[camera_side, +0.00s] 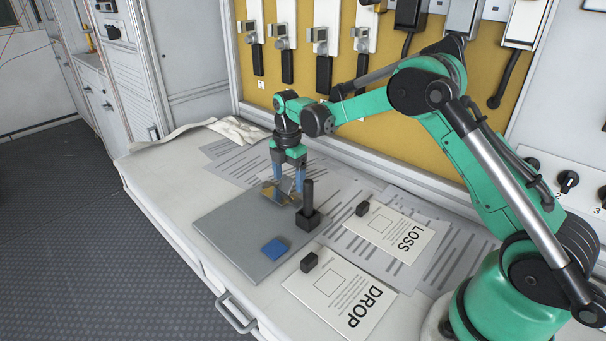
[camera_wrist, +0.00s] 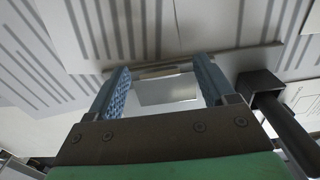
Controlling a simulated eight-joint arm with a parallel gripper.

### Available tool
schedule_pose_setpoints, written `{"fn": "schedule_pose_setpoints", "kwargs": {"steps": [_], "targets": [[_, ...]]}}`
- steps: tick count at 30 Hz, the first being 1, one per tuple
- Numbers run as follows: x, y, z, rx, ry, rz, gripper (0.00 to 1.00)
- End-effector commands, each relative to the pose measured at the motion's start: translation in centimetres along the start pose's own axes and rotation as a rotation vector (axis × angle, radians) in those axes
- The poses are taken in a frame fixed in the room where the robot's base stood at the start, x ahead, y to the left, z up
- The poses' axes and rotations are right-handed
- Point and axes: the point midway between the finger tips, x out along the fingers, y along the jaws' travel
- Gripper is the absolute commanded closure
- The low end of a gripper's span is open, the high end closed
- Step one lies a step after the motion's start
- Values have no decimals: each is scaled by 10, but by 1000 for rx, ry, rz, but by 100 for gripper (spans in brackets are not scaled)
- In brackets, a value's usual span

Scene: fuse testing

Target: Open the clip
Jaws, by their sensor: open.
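What looks like the clip (camera_side: 270,192), a metallic piece with tilted shiny plates, stands on the grey board (camera_side: 225,226) toward its far side. My gripper (camera_side: 288,178) points down right over it, with its blue fingers apart. In the wrist view, my gripper (camera_wrist: 162,72) is open, and a pale shiny plate (camera_wrist: 168,90) of the clip shows between the two fingers. I cannot tell whether the fingers touch it. The fingers hide part of the clip in the side view.
A black post on a square base (camera_side: 308,218) stands close to the right of the clip. A blue block (camera_side: 274,248) lies on the board. Printed sheets lie around.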

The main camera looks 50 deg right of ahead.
Motion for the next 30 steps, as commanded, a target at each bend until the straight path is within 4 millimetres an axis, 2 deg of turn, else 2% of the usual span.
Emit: {"fn": "schedule_pose_setpoints", "kwargs": {"steps": [1,6,9,30], "targets": [[0,0,0,0,0,0,27],[0,0,0,0,0,0,75],[0,0,0,0,0,0,100],[0,0,1,1,32,-1,100]]}}
